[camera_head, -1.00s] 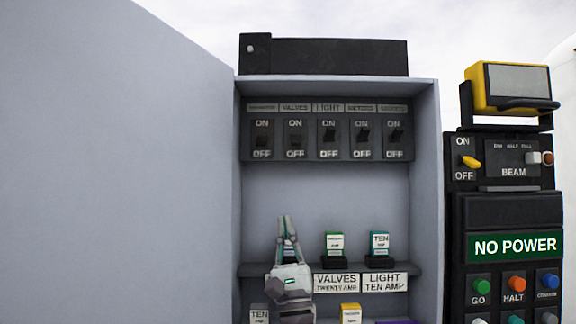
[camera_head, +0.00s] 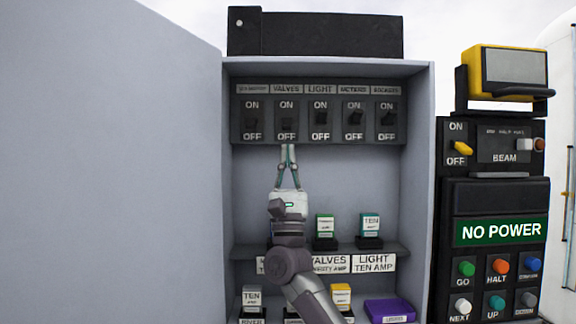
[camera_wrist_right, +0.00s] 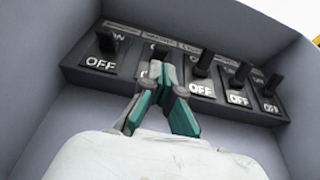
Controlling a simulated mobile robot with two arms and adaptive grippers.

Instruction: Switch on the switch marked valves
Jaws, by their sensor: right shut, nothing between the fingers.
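The valves switch (camera_head: 286,124) is the second from the left in a dark row of switches at the top of the open grey cabinet. Its small lever sits between the ON and OFF marks; I cannot tell its setting for sure. My right gripper (camera_head: 288,147) is shut and empty, pointing up, with its fingertips just below this switch's OFF mark in the head view. In the right wrist view the fingertips (camera_wrist_right: 162,75) cover part of the second switch (camera_wrist_right: 160,50). Whether they touch it is unclear. My left gripper is not in view.
Other switches sit close by, such as the light switch (camera_head: 320,118). Below is a shelf (camera_head: 400,247) with a green fuse (camera_head: 325,225) and a teal fuse (camera_head: 370,225). The cabinet door (camera_head: 110,160) stands open at left. A control panel (camera_head: 500,205) reading NO POWER stands at right.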

